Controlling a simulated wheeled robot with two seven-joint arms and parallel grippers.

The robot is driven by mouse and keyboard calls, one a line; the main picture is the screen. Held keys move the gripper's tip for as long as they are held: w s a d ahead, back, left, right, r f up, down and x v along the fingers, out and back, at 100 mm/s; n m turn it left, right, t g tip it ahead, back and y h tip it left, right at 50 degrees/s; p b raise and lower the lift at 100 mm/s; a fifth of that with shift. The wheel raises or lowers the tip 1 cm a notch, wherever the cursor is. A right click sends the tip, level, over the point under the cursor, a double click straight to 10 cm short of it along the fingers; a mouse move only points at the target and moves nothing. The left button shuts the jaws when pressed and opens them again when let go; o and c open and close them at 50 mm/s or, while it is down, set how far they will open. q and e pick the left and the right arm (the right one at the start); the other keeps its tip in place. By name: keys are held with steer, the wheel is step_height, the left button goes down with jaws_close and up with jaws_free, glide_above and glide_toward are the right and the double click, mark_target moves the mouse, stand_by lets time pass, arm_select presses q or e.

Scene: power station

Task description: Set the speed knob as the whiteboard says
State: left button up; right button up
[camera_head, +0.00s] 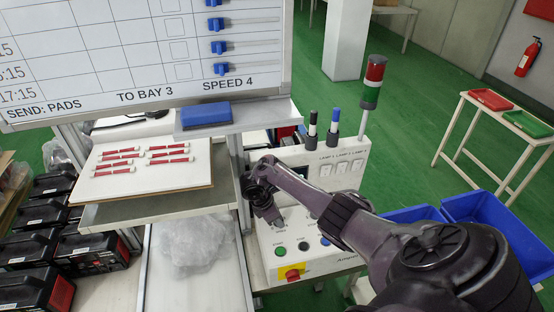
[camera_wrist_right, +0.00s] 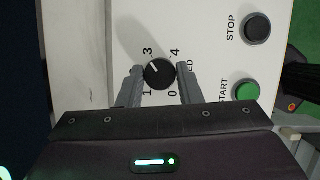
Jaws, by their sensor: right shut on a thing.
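The whiteboard (camera_head: 130,55) at the upper left reads "SPEED 4" along its bottom row, beside "TO BAY 3" and "SEND: PADS". The black round speed knob (camera_wrist_right: 160,72) sits on the white control panel (camera_wrist_right: 212,60). Numbers 0, 1, 3 and 4 show around it; any 2 is hidden by a finger. Its white pointer line aims to the upper left, just below the 3. My right gripper (camera_wrist_right: 160,80) is shut on the knob, one finger on each side. In the head view my right gripper (camera_head: 268,210) reaches down to the control box (camera_head: 325,240). My left gripper is out of view.
Green START (camera_wrist_right: 246,90) and black STOP (camera_wrist_right: 257,27) buttons lie right of the knob. A red-on-yellow switch (camera_head: 291,273) is on the box's front. A red-green signal tower (camera_head: 372,82) stands behind. A tray of red-and-white pieces (camera_head: 140,177) is at left.

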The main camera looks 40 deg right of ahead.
steer(key=shift+m, duration=0.5)
steer(key=o, duration=1)
steer(key=shift+c, duration=0.2)
